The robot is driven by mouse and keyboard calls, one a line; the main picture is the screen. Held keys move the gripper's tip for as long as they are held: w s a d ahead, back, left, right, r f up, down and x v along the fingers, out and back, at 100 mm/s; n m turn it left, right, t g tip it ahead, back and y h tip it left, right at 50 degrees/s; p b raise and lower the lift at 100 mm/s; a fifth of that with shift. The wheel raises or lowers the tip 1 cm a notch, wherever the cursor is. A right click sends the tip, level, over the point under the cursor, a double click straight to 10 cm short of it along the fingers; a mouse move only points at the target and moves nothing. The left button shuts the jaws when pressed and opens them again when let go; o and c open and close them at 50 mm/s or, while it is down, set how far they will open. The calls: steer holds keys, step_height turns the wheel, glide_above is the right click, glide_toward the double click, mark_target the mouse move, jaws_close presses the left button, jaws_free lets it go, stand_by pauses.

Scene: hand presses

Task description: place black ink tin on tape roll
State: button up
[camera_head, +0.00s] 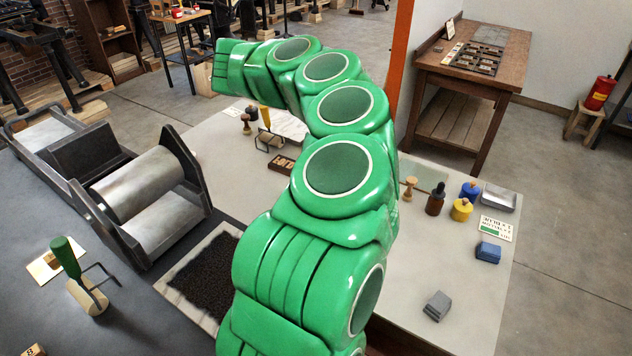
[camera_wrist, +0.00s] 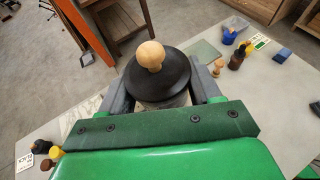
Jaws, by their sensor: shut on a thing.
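My gripper (camera_wrist: 163,78) shows in the wrist view, its grey fingers on both sides of the black ink tin. The black ink tin (camera_wrist: 174,80) has a dark round lid, a pale wooden knob and a grey body partly hidden by my gripper. It looks held roughly upright; whether anything touches its underside cannot be seen. In the head view my green arm crosses the middle, and I cannot make out the gripper's fingers or the tin there. I cannot identify a tape roll in either view; part of the table is hidden behind my arm.
The pale table (camera_head: 410,310) holds a blue tin (camera_head: 470,191), a yellow tin (camera_head: 461,210), a brown bottle (camera_head: 435,201), a blue block (camera_head: 488,252) and a grey block (camera_head: 437,305). A roller press (camera_head: 140,185) stands at left. The table's right front is mostly clear.

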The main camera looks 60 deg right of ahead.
step_height(320, 180, down, 34)
steer(key=shift+w+r, duration=0.1)
steer(key=shift+w, duration=0.05)
stand_by(1.4)
steer(key=o, duration=1.2)
steer(key=shift+o, duration=0.2)
steer(key=v, duration=0.5)
steer(key=shift+r, duration=3.4)
